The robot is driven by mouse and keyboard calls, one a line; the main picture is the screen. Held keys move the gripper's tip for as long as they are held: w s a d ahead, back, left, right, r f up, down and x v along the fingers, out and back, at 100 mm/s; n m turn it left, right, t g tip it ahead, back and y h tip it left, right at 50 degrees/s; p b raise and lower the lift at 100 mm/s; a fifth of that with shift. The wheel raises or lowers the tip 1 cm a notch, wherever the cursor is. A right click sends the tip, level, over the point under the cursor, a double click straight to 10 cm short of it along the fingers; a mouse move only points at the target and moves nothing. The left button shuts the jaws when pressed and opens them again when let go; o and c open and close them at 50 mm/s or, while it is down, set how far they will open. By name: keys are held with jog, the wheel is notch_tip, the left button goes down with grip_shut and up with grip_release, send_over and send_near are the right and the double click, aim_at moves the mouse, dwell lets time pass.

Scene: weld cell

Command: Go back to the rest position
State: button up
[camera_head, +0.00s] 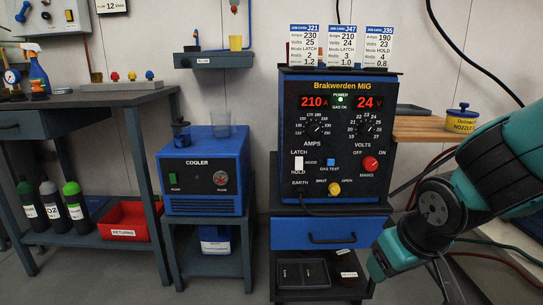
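My teal and dark grey arm (455,195) reaches in from the right edge, in front of the right side of the welding machine and its stand. Its lower teal link (396,256) points down and left beside the blue drawer. No gripper fingers can be made out, so whether the gripper is open or shut does not show. The Brakwerden MIG welder (340,145) stands upright on its stand, with a green power light and red readouts of 210 A and 24 V.
Three job cards (338,47) stand on the welder. A blue cooler (204,177) stands to its left, and a workbench (75,108) is at far left. A wooden shelf (420,128) with a nozzle tin (464,121) is close to my arm. Floor between the stands is clear.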

jog(key=s+a+r+n+g+y, duration=0.2)
jog(key=s+a+r, duration=0.15)
jog(key=s, duration=0.45)
jog(key=s+a+r+n+g+y, duration=0.2)
jog(key=s+r+g, duration=0.15)
jog(key=s, duration=0.35)
notch_tip(320, 180, up, 38)
jog(key=p, duration=3.8)
jog(key=shift+t+p, duration=0.3)
jog(key=shift+t, duration=0.05)
